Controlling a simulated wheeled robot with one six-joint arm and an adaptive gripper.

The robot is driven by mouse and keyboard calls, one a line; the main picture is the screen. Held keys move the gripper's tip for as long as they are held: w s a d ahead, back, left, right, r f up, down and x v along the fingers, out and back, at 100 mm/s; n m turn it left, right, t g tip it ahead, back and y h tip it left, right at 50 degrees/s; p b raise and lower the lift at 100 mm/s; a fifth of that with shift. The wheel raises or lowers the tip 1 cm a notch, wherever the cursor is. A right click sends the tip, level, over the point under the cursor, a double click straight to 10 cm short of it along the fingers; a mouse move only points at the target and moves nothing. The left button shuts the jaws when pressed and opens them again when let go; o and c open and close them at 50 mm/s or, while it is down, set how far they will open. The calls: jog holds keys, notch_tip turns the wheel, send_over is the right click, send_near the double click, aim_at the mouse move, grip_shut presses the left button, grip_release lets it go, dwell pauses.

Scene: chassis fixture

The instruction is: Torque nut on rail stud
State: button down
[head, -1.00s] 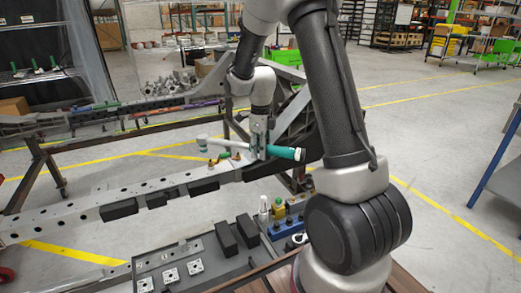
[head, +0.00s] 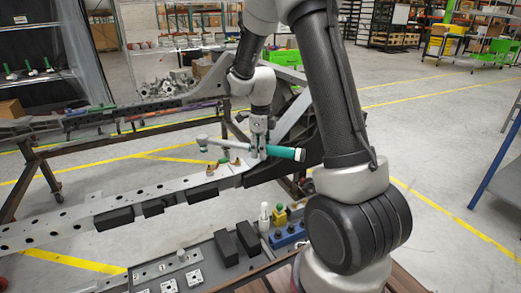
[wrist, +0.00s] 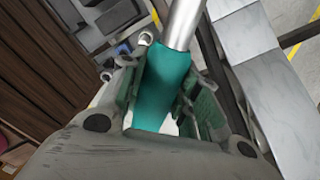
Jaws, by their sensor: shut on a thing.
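My gripper (head: 261,149) is shut on the teal handle (head: 288,153) of a torque wrench. The wrench lies roughly level, its metal shaft (head: 236,143) running left to a round head (head: 203,140). The head is above the pale chassis rail (head: 75,216), apart from it in the picture. Brass-coloured studs or fittings (head: 211,168) stand on the rail below, with a small green piece beside them. I cannot tell which bears the nut. In the wrist view, the teal handle (wrist: 163,80) sits between the green finger pads, with the shaft (wrist: 185,25) beyond.
A grey tray (head: 216,264) with black blocks (head: 226,247) and square plates lies in front of the rail. A blue holder (head: 288,237) with small parts stands at its right. Black blocks hang along the rail's near side.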

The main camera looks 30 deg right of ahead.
jog(key=shift+d, duration=0.45)
notch_tip(320, 180, down, 6)
jog(key=shift+f, duration=0.25)
dwell(0.6)
jog(key=shift+f, duration=1)
jog(key=shift+s+a, duration=0.25)
jog(key=shift+s+a+m, duration=0.3)
jog(key=shift+m, duration=0.1)
jog(key=shift+s+a, duration=0.15)
jog(key=shift+a, duration=0.05)
dwell(0.6)
jog(key=shift+s+a+f+m, duration=0.1)
jog(key=shift+s+a+m, duration=0.25)
jog(key=shift+a+m, duration=0.1)
jog(key=shift+a, duration=0.1)
dwell(0.3)
